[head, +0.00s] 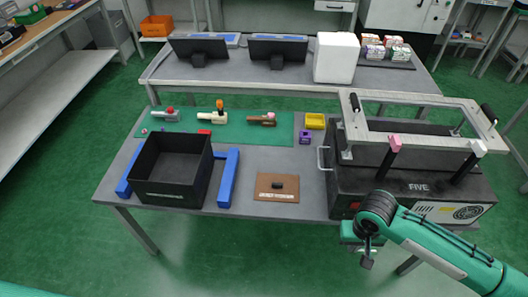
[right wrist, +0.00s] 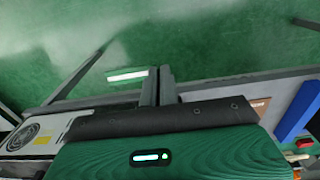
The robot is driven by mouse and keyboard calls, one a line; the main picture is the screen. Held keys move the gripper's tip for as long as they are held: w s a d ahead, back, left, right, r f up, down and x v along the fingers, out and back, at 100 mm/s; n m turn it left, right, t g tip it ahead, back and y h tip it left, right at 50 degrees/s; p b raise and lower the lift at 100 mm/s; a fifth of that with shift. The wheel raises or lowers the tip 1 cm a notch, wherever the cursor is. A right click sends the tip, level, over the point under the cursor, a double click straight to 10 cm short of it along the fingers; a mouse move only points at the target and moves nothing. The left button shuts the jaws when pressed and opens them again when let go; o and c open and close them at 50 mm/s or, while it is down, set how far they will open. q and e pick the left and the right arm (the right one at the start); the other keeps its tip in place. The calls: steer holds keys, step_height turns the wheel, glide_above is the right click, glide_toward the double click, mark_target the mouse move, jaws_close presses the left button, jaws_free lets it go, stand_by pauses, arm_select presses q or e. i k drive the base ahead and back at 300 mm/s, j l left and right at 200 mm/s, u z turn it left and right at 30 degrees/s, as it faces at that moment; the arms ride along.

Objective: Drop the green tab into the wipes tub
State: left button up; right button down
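I cannot make out a green tab or a tub marked for wipes in either view. A black open-topped bin (head: 168,187) stands on the near table's left half between blue side bars. My right gripper (head: 367,262) hangs in front of the table's near edge, below the machine marked FIVE (head: 420,190). In the right wrist view its two grey fingers (right wrist: 158,80) lie close together, with nothing visible between them. The floor and table edge show beyond them. My left gripper is out of view.
A green mat (head: 285,128) holds small lever fixtures with red, orange and pink knobs. A yellow tray (head: 315,121), a purple block (head: 305,137) and a brown board (head: 277,195) with a black piece lie nearby. A metal frame (head: 420,135) with several levers tops the machine.

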mark_target(184, 177)
steer(key=i+j, duration=0.1)
steer(key=j, duration=0.5)
steer(key=i+j, duration=0.1)
steer(key=j, duration=1.15)
steer(key=i+z, duration=0.05)
steer(key=i, duration=0.05)
